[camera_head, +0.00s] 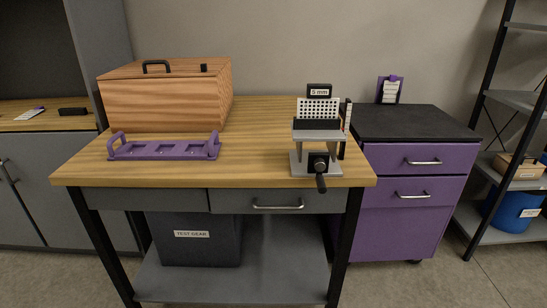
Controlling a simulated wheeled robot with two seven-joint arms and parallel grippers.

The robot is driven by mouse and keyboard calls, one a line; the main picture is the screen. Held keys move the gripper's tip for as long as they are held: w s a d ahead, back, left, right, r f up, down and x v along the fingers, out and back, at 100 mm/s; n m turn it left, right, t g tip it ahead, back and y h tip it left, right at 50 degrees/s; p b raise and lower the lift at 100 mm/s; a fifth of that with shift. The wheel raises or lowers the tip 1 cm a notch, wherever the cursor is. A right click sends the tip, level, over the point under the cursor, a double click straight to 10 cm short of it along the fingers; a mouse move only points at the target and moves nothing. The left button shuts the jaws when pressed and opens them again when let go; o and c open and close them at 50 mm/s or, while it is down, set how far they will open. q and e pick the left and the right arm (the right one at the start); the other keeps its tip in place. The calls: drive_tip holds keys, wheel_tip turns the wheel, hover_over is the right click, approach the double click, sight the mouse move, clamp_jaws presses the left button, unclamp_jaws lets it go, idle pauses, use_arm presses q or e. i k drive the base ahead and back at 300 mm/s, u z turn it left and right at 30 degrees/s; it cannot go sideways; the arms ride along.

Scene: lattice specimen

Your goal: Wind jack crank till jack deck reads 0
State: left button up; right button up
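The jack (303,168) stands at the front right of the wooden workbench. Its grey deck (301,134) is raised above the base on a support. A black block holding a white perforated lattice plate (317,107) sits on the deck. The dark crank (320,176) is at the jack's front, with its handle hanging down past the bench's front edge. A sign behind reads "5 mm" (319,91). An upright scale (346,116) stands at the jack's right; its reading is too small to tell. Neither of my grippers is in view.
A wooden box with a black handle (165,95) stands at the back left of the workbench (255,150). A purple tray (165,150) lies before it. Bench space between tray and jack is clear. A purple drawer cabinet (415,185) adjoins the right side.

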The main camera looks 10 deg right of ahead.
sight(320, 165)
drive_tip(key=u, duration=0.95)
drive_tip(key=i, duration=1.15)
drive_tip(key=z, duration=0.95)
